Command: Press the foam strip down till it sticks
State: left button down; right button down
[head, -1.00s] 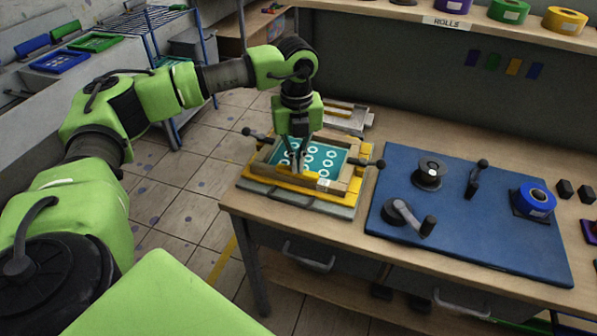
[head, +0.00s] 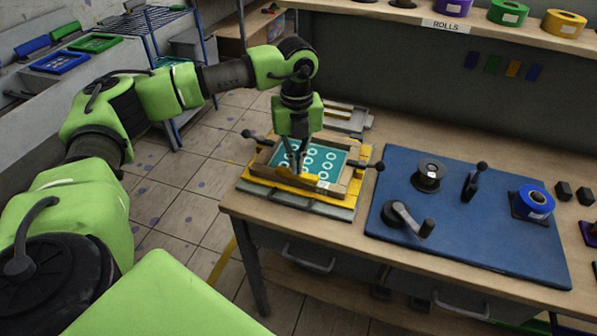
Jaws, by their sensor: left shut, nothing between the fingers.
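A screen-printing frame (head: 358,176) with a teal mesh and white ring prints (head: 328,162) lies on the press at the left end of the bench. A yellow strip (head: 312,181) runs along the near side inside the frame; it looks like the foam strip, but I cannot be sure. My left gripper (head: 296,172) points straight down over this near side. Its fingers are shut with nothing between them, and the tips are at or just above the yellow strip. I cannot tell whether they touch. My right gripper is not in view.
Black-knobbed handles (head: 376,165) stick out from the press. A blue mat (head: 470,235) to the right carries a black spool (head: 428,176), a crank (head: 408,218), a lever (head: 474,182) and a blue roll (head: 536,202). A shelf of rolls (head: 510,12) hangs behind. Bare bench lies behind the mat.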

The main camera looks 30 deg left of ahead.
pick_arm(q)
notch_tip(320, 180, up, 7)
jog(key=p, duration=0.4)
dwell(0.5)
